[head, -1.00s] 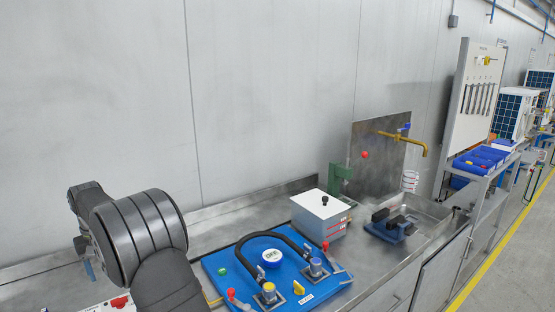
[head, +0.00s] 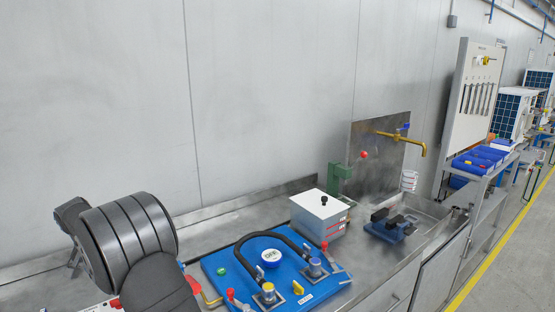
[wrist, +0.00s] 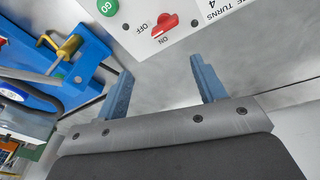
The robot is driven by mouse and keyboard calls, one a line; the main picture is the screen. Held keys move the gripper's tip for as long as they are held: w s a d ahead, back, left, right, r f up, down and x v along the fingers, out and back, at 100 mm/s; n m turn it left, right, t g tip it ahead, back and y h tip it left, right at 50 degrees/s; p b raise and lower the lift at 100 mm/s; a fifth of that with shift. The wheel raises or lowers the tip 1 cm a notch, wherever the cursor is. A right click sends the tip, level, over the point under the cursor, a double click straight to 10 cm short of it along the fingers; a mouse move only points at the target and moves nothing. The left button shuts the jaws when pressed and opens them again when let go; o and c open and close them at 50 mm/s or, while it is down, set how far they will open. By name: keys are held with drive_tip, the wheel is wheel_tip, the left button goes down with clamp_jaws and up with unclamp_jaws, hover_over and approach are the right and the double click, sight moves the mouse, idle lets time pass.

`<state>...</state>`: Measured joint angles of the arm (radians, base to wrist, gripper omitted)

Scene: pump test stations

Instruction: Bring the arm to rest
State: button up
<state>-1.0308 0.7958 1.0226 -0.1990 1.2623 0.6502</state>
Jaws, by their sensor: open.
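My gripper (wrist: 161,68) shows in the wrist view with its two blue fingers apart and nothing between them. Beyond the fingertips is a white panel (wrist: 185,18) with a green GO button (wrist: 108,7) and a red OFF/ON switch (wrist: 164,25). The switch's pointer lies at a slant, nearer the ON label. The fingers look clear of the panel, over grey bench surface. In the head view my arm fills the lower left, and my gripper is hidden or out of frame there.
A blue pump board (head: 225,264) with a black hose, gauge and valves lies right of my arm. Behind it stand a white box (head: 318,212), a blue vise (head: 388,228) and a sink with a brass tap (head: 400,138). The bench toward the wall is clear.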

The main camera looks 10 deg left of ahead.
drive_tip(key=f+m, duration=0.1)
drive_tip(key=f, duration=0.1)
drive_tip(key=f+m+t, duration=0.1)
drive_tip(key=f+m, duration=0.1)
drive_tip(key=f, duration=0.1)
drive_tip(key=shift+s+f, duration=0.25)
drive_tip(key=shift+f, duration=0.1)
drive_tip(key=shift+s+f+m+t, duration=0.2)
drive_tip(key=shift+f+m+t, duration=0.2)
drive_tip(key=shift+f+m, duration=0.55)
drive_tip(key=shift+f, duration=0.1)
drive_tip(key=shift+n, duration=0.25)
drive_tip(key=shift+w+r+n, duration=0.25)
drive_tip(key=shift+r+n, duration=0.15)
drive_tip(key=shift+r, duration=0.6)
wheel_tip(320, 180, up, 10)
drive_tip(key=n+g, duration=0.2)
drive_tip(key=n, duration=0.3)
drive_tip(key=shift+w+f+n+g, duration=0.15)
drive_tip(key=shift+f+n+g, duration=0.1)
drive_tip(key=shift+n+g, duration=0.15)
drive_tip(key=shift+f, duration=0.15)
